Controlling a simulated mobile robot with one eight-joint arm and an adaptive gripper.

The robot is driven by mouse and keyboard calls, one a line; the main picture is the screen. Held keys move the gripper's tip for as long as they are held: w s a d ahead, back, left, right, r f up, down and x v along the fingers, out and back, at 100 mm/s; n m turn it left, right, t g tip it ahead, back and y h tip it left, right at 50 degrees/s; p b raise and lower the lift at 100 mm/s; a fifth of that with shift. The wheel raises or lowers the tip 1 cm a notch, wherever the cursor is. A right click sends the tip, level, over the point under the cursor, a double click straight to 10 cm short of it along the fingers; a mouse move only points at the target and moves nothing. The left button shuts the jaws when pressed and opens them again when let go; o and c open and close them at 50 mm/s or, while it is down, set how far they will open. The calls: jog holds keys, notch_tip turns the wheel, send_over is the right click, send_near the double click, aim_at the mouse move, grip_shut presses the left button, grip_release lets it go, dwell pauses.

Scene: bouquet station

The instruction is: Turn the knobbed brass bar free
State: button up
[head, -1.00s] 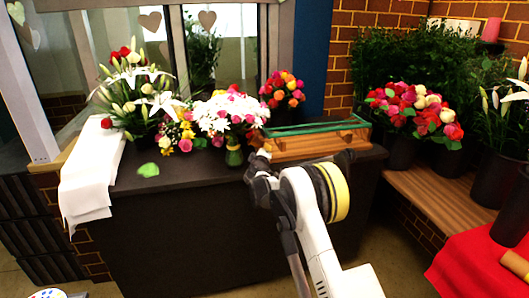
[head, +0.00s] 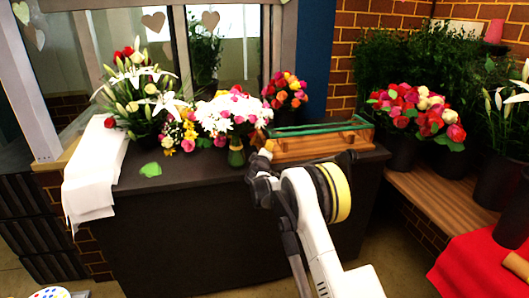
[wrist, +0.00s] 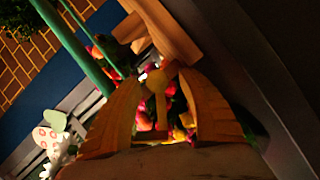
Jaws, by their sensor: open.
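In the wrist view, a yellow bar (wrist: 160,104) with a rounded knob at its upper end, seemingly the knobbed brass bar, shows between the two fingers of my gripper (wrist: 162,76). The fingers are spread on either side of it, with gaps visible. I cannot tell how deep it lies between them. In the head view, my gripper (head: 264,154) is at the left end of a wooden rack (head: 310,148) with green rails (head: 318,127). My arm hides part of that end, and I cannot make out the bar there.
The rack stands on a dark counter (head: 190,178). A small green-gold vase (head: 236,155) with white and pink flowers stands close left of my gripper. A white cloth (head: 92,180) hangs over the counter's left end. The counter's front left is mostly clear.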

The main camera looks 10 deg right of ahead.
jog(key=shift+d, duration=0.1)
jog(key=v, duration=0.8)
